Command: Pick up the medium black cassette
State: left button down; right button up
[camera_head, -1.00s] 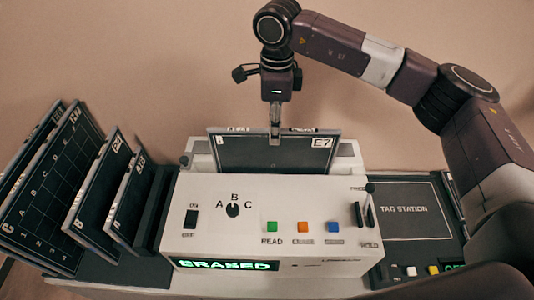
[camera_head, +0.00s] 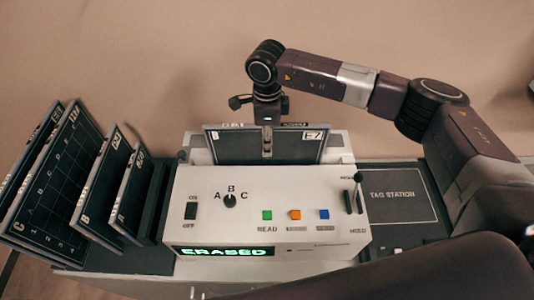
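A black cassette with light corner labels, B on the left and E7 on the right (camera_head: 235,145), stands upright in the back of the white reader (camera_head: 275,190). Its lower part is hidden behind the reader's body. My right gripper (camera_head: 267,148) points down at the middle of its top edge. One finger lies in front of the cassette's face; the other is hidden behind, so I cannot tell whether they are closed on it. Another B cassette (camera_head: 103,190) leans in the rack at left. My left gripper is out of view.
The rack at left also holds larger C cassettes (camera_head: 60,185) and a smaller one (camera_head: 131,200). The reader's lit display (camera_head: 222,252) reads ERASED. A dark tag station panel (camera_head: 392,195) lies right of the reader. A wall rises behind.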

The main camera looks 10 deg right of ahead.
grip_shut()
jog(key=shift+w+r, duration=0.1)
dwell(0.3)
jog(key=shift+r, duration=0.15)
notch_tip(320, 180, up, 20)
jog(key=b, duration=0.7)
